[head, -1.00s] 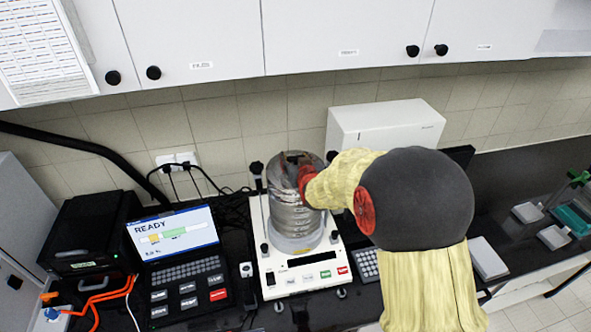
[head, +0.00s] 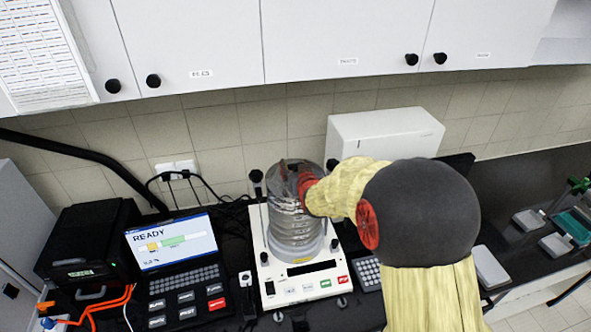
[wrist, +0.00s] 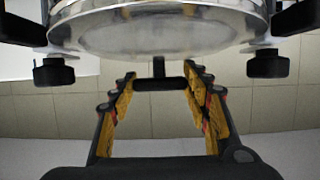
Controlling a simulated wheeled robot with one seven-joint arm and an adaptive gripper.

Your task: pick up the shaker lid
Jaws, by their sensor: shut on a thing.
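The shaker lid (head: 314,166) is a grey metal disc at the top of the sieve stack (head: 295,228) on the shaker (head: 297,284). In the wrist view the lid (wrist: 150,35) fills the top, with a dark crossbar handle (wrist: 160,83) on a short stem at its middle. My gripper (wrist: 160,80) is shut on this handle, one finger at each end of the bar. In the head view my gripper (head: 292,172) is over the lid and partly hides it. I cannot tell whether the lid is clear of the stack.
Black clamp knobs (head: 256,176) stand beside the stack. A laptop-like unit reading READY (head: 170,242) and a black box (head: 88,245) are on the left. A white box (head: 385,133) stands behind right. White cabinets (head: 190,45) hang above.

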